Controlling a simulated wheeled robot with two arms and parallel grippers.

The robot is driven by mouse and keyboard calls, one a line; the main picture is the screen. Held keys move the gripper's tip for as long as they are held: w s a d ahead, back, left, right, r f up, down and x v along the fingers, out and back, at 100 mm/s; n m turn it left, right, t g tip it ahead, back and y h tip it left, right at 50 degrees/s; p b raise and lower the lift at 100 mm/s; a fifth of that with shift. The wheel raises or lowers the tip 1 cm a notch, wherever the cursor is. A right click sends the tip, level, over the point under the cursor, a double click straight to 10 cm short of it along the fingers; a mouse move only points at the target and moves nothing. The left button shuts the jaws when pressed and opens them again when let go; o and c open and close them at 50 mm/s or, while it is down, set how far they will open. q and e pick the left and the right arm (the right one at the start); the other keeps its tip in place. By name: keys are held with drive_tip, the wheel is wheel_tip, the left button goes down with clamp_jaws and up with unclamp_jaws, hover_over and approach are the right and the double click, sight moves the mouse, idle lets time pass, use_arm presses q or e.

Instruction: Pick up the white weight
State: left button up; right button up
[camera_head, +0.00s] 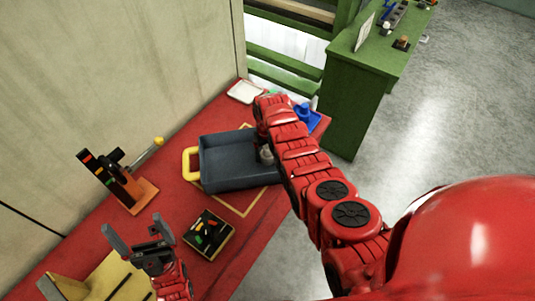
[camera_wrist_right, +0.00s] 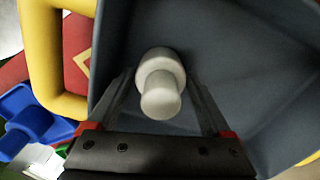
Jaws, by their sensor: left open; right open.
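The white weight (camera_wrist_right: 161,84), a pale knobbed cylinder, is inside the dark grey tray (camera_wrist_right: 240,50) in the right wrist view. My right gripper (camera_wrist_right: 160,88) is open, with one finger on either side of the weight and gaps visible at its sides. In the head view the weight (camera_head: 266,155) shows only partly, beside my right arm at the right part of the tray (camera_head: 225,180). My right fingers are mostly hidden there. My left gripper (camera_head: 138,234) is open and empty over the near left of the table.
The tray has yellow handles (camera_head: 189,164) and rests on a red table (camera_head: 175,200). A black and orange stand (camera_head: 120,180) is left; a dark box with coloured pieces (camera_head: 208,233) lies in front. A blue holder (camera_head: 306,114) and white dish (camera_head: 245,91) are behind.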

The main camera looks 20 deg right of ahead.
clamp_jaws()
idle(0.5)
drive_tip(key=shift+r, duration=0.1)
